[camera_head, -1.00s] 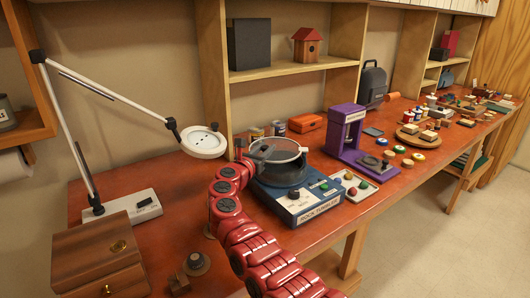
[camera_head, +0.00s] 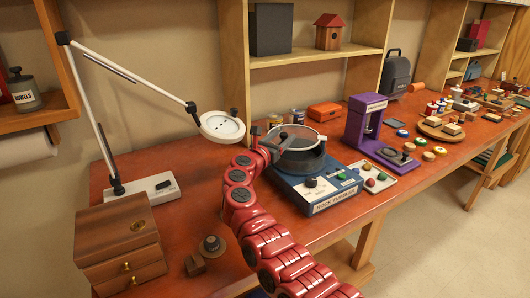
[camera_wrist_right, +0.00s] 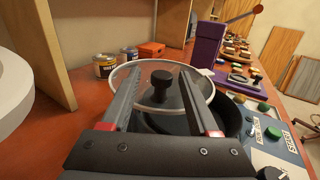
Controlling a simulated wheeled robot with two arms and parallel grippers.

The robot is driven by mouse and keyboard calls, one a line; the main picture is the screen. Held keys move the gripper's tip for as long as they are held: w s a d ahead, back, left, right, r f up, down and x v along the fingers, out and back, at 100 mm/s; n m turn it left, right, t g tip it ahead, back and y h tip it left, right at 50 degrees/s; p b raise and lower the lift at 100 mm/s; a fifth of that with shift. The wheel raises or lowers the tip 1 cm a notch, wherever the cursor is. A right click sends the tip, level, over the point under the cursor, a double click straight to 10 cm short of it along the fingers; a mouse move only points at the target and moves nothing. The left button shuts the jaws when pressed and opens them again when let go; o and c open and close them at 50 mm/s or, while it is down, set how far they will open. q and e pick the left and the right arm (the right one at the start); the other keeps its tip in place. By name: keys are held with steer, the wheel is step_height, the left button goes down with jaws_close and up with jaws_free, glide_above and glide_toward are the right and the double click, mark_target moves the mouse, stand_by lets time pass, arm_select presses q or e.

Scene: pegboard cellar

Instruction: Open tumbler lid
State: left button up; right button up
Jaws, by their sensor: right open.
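The rock tumbler (camera_head: 318,194) is a blue box with a dark round drum on top, standing on the red-brown bench. Its round clear lid (camera_head: 294,136) has a pale rim and a black knob (camera_wrist_right: 163,84). In the right wrist view the lid lies off to the left of the dark drum opening (camera_wrist_right: 238,116), with the drum's inside partly showing; how far it is raised I cannot tell. My right gripper (camera_head: 273,143) is at the lid's left side. In the wrist view its open fingers (camera_wrist_right: 158,64) reach either side of the knob. My left gripper is out of view.
A white magnifier lamp (camera_head: 222,125) hangs close left of my right arm. Two cans (camera_wrist_right: 105,67) and an orange box (camera_head: 325,111) stand behind the tumbler. A purple press (camera_head: 360,125) and a tray of stones (camera_head: 372,178) are to its right. A wooden drawer box (camera_head: 120,240) stands front left.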

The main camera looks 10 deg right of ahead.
steer(key=b+v, duration=0.1)
steer(key=v, duration=1.5)
steer(key=shift+b, duration=0.35)
